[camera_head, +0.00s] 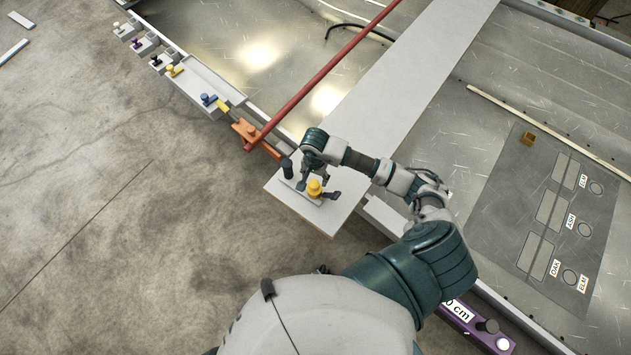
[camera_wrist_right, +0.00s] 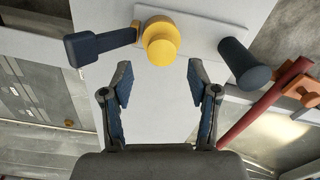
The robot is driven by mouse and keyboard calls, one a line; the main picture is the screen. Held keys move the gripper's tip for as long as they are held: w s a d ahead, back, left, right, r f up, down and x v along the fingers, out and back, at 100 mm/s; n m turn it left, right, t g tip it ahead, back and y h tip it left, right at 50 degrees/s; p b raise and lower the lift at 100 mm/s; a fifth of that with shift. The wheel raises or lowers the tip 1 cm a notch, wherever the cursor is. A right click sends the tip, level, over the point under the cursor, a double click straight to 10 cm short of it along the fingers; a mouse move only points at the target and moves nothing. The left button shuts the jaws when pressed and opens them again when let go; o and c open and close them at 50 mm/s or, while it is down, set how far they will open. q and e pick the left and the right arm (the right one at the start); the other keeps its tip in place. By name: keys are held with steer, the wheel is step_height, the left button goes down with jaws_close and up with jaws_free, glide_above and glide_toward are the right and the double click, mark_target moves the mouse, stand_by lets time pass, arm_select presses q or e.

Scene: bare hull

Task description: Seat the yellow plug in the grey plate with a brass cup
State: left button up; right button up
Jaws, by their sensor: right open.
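The yellow plug (camera_head: 314,188) stands at the near end of a long pale board, on a light grey plate (camera_wrist_right: 206,23). The plug (camera_wrist_right: 160,42) is at top centre in the right wrist view, beyond the fingertips. My right gripper (camera_wrist_right: 158,85) is open and empty, with its fingers apart and the plug ahead of the gap between them. A dark block-ended lever (camera_wrist_right: 88,47) lies left of the plug, and a dark cylinder (camera_wrist_right: 243,62) stands to the right. I cannot make out a brass cup at the plate. My left gripper is not in view.
The pale board (camera_head: 408,75) spans a metal hull. A red bar (camera_head: 322,75) runs beside it, near an orange clamp (camera_head: 256,139). A tray rail (camera_head: 198,84) with coloured pegs lies left.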

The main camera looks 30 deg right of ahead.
mark_target(314, 184)
step_height(314, 184, up, 7)
steer(key=shift+a, duration=0.2)
steer(key=shift+d, duration=0.1)
stand_by(0.5)
